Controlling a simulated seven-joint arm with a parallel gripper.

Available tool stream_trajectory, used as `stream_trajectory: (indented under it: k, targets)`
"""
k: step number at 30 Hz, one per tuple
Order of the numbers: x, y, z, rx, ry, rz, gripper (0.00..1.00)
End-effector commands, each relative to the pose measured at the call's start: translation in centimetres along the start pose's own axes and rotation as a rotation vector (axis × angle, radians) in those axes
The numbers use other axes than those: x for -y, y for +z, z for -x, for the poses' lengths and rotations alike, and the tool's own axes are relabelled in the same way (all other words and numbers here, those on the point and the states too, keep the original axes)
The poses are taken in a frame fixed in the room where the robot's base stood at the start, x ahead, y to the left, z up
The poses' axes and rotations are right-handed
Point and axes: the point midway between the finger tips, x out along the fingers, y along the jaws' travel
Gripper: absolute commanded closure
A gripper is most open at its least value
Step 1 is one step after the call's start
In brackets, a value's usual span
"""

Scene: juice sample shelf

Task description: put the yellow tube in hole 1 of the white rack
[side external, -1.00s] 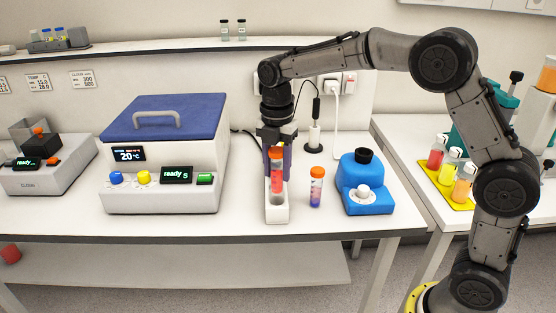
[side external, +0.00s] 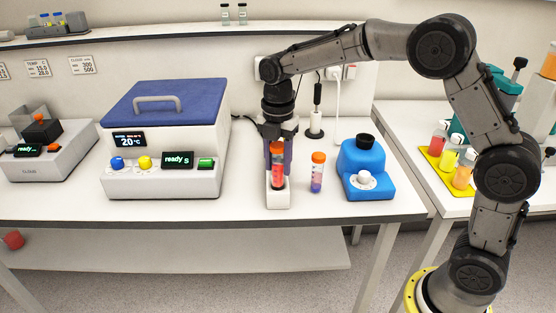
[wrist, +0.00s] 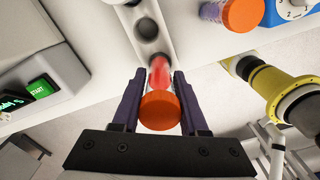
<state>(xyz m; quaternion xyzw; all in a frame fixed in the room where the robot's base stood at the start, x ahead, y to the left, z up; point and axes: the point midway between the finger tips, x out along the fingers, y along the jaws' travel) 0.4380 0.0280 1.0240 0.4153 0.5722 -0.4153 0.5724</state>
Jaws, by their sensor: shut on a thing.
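My gripper (side external: 278,152) is shut on an orange-capped tube with red contents (side external: 278,170). The tube is upright at the white rack (side external: 278,200), its lower end at the rack's near hole; how deep it sits is hidden. In the wrist view my gripper (wrist: 157,78) has a purple finger on each side of the orange cap (wrist: 160,111), and open holes of the rack (wrist: 168,50) show beyond the red tube (wrist: 160,70). A tube with yellow contents (side external: 447,160) stands on a yellow mat at the right, away from my gripper.
An orange-capped tube with purple contents (side external: 318,176) stands just right of the rack. A blue device (side external: 366,176) is farther right. A blue-lidded machine (side external: 165,140) stands to the left. Red (side external: 438,138) and orange (side external: 462,177) tubes flank the yellow one.

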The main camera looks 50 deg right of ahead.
Motion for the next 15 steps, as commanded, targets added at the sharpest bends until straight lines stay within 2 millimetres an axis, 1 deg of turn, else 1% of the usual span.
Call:
stream_trajectory:
  k: [15]
  targets:
    - [0.00,0.00,-1.05,0.000,0.000,0.000,1.00]
